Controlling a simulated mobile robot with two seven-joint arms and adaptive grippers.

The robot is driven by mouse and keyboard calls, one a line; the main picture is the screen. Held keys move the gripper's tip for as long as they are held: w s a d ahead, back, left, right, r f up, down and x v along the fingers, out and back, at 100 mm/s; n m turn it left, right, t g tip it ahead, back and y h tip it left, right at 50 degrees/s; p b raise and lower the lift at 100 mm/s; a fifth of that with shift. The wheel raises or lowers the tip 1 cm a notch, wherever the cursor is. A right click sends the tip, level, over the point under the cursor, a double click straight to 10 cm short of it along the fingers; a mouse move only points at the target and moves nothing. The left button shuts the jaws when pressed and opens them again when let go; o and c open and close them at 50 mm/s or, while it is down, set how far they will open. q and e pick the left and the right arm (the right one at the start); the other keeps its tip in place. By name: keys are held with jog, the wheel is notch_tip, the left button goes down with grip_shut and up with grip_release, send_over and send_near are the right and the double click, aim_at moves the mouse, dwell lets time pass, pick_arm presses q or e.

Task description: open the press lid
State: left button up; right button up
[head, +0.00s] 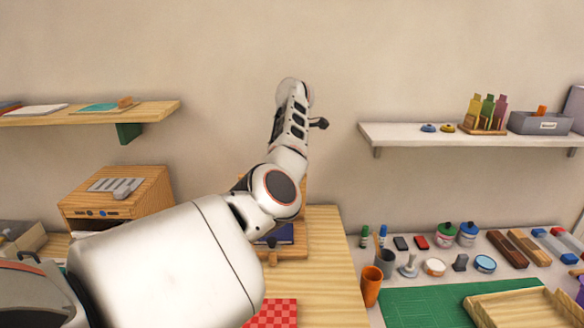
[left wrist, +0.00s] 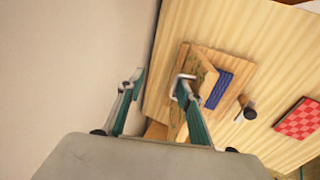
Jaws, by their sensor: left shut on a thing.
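The wooden press (head: 292,247) stands on the wooden table, mostly behind my left arm in the head view. Its blue pad (head: 280,234) shows below the arm. In the left wrist view the press lid (left wrist: 203,68) stands raised and tilted off its base, with the blue pad (left wrist: 219,91) uncovered beside it. A white handle (left wrist: 181,77) on the lid is at one finger of my left gripper (left wrist: 160,83). The gripper is shut on the lid, though its fingers look spread and the exact contact is unclear. The head view hides its fingers. My right gripper is not in view.
A red checkered pad (head: 272,314) lies at the table's front, and a small dark-knobbed stamp (left wrist: 247,110) lies near the press. The wall is close behind. A wooden drawer box (head: 120,195) stands left. Several inks and stamps fill the white right-hand table.

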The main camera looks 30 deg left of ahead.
pick_arm(q)
notch_tip(320, 180, up, 9)
jog(key=w+a+t, duration=0.1)
jog(key=shift+w+a, duration=0.15)
jog(key=shift+a, duration=0.05)
jog(key=shift+s+d+r, duration=0.2)
jog(key=shift+s+d, duration=0.1)
jog(key=shift+s, duration=0.05)
jog(key=shift+c, duration=0.9)
jog(key=shift+g, duration=0.5)
jog(key=shift+s+d+r, duration=0.3)
jog(key=shift+s+d, duration=0.25)
jog(key=shift+s, duration=0.1)
jog(key=shift+s+d+r, duration=0.3)
jog(key=shift+s+d, duration=0.2)
jog(key=shift+s, duration=0.2)
jog(key=shift+s+d+r, duration=0.3)
jog(key=shift+s+d, duration=0.25)
jog(key=shift+s, duration=0.1)
